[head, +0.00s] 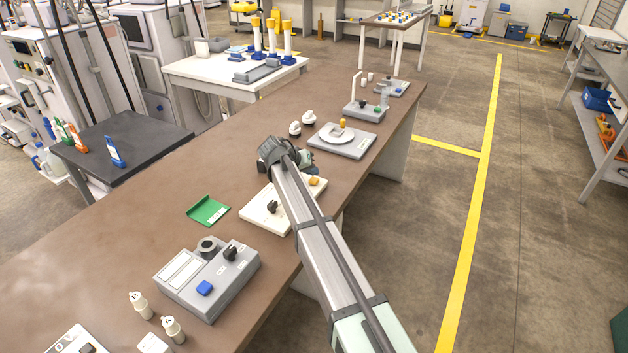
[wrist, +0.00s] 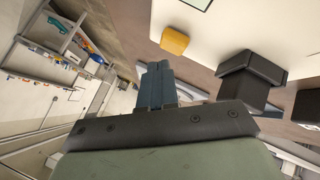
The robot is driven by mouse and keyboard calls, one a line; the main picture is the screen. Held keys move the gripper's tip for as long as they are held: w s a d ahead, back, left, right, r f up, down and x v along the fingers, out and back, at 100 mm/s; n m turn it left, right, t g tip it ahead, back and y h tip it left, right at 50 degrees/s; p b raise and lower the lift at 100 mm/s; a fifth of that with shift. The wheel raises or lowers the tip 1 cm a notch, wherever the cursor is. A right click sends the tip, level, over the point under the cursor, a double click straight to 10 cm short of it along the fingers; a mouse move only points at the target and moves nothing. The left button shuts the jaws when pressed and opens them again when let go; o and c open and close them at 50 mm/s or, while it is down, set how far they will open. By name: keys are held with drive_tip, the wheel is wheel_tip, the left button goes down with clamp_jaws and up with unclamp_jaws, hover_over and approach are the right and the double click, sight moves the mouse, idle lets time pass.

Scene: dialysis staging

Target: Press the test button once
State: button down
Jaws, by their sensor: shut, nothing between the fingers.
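No button has a legible "test" label. A white panel (head: 258,222) lies on the brown bench, partly hidden by my arm. It carries an orange-yellow button (head: 314,182) and a black knob (head: 272,206). In the wrist view the yellow button (wrist: 175,40) is beyond and slightly right of my fingertips, with a gap visible. Black blocky knobs (wrist: 250,78) are to its right. My gripper (wrist: 157,72) is shut and empty, its fingers together. In the head view its fingertips are hidden behind the arm. A grey box (head: 188,312) in front has a blue button (head: 204,288).
A green tray (head: 208,210) lies left of the white panel. Small bottles (head: 140,305) stand at the front left. The bench's right edge runs close beneath my arm.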

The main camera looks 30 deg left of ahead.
sight(312, 181)
drive_tip(key=shift+r, duration=0.15)
drive_tip(key=shift+r, duration=2.4)
drive_tip(key=shift+d, duration=0.1)
